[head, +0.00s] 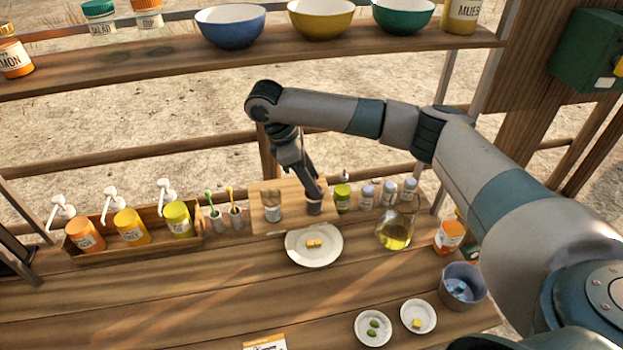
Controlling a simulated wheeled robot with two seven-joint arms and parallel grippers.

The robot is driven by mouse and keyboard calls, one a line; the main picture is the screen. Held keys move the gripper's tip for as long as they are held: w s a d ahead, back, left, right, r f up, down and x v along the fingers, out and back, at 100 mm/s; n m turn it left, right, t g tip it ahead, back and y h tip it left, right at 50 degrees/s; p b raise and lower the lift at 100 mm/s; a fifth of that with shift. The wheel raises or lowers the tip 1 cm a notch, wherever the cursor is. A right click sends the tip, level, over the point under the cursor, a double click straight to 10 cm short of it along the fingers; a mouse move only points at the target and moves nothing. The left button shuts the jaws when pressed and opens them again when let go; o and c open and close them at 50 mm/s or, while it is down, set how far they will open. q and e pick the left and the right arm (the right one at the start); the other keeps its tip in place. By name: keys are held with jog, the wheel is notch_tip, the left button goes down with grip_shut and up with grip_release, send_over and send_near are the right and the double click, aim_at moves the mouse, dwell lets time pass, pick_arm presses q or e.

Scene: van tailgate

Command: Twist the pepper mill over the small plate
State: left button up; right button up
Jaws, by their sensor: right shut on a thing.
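My right gripper (312,192) reaches down from above and is shut on a small dark mill (314,208), which looks like the pepper mill. Only its lower part shows below the fingers. It is at the right part of a wooden board or tray, behind the small plate; I cannot tell whether its base touches the wood. My left gripper is not in view.
A labelled jar (272,211) stands left of the mill. Several small bottles (367,197) and a glass jug of yellow liquid (395,235) stand to the right. A wooden caddy (105,249) holds pump bottles.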

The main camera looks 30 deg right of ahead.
jog(key=shift+r, duration=0.1)
dwell(0.3)
jog(key=o, duration=1.1)
jog(key=shift+c, duration=0.2)
jog(key=shift+w+a+r, duration=0.1)
jog(key=shift+b+v, duration=0.65)
jog(key=shift+v, duration=0.1)
jog(key=w+a+r+b, duration=0.1)
jog(key=w+a+b, duration=0.3)
jog(key=a, duration=0.7)
jog(key=shift+w+a+b, duration=0.2)
jog(key=shift+w+b, duration=0.2)
jog(key=shift+w, duration=0.2)
